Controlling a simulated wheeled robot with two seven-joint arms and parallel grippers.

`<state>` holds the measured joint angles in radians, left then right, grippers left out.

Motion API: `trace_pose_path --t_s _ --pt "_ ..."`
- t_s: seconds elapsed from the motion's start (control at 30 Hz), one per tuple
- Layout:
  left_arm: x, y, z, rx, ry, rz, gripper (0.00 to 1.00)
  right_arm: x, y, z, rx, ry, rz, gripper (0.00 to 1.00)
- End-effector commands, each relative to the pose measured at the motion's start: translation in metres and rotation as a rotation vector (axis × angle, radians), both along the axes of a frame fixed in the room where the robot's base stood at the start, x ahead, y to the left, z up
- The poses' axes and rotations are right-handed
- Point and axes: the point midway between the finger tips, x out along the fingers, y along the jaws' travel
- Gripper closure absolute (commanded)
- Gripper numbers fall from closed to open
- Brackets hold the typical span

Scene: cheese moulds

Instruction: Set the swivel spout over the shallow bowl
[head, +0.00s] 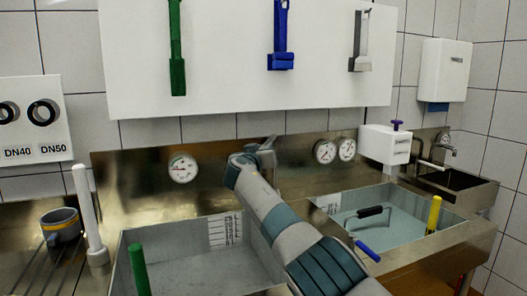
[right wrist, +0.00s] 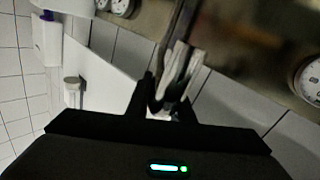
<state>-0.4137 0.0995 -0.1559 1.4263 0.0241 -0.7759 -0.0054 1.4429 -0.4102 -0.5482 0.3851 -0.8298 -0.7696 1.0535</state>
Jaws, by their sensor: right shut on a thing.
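My right gripper (head: 258,150) is in front of the steel back panel, between the two basins. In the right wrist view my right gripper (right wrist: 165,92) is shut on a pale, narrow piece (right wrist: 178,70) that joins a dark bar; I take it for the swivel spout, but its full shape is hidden. The left basin (head: 190,228) has grey walls and a scale inside. The right basin (head: 398,207) holds pale liquid, and a black handle shows in it. I cannot tell which one is the shallow bowl. My left gripper is not in view.
A white post (head: 86,205) and a grey mug (head: 62,228) stand at the left. Green (head: 138,268), blue (head: 367,250) and yellow (head: 434,214) handles stick up at the basins. A white box (head: 385,144) stands behind the right basin. Tools hang on the white wall board (head: 225,60).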

Motion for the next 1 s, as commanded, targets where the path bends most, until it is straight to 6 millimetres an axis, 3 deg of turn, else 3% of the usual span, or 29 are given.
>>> trace_pose_path --t_s 0.2,0.23,0.3,1.0 --pt "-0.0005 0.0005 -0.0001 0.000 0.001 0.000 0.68 0.0001 -0.0001 -0.0007 -0.002 0.001 0.000 1.00" --pt "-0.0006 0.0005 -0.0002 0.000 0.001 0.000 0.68 0.0001 -0.0001 -0.0007 -0.002 0.001 0.000 0.77" --pt "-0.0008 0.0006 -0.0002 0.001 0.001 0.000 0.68 0.0001 -0.0001 -0.0007 -0.002 0.001 0.000 0.63" --pt "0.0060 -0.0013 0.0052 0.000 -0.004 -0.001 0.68 -0.0075 0.0047 -0.0019 0.001 -0.002 0.003 0.63"
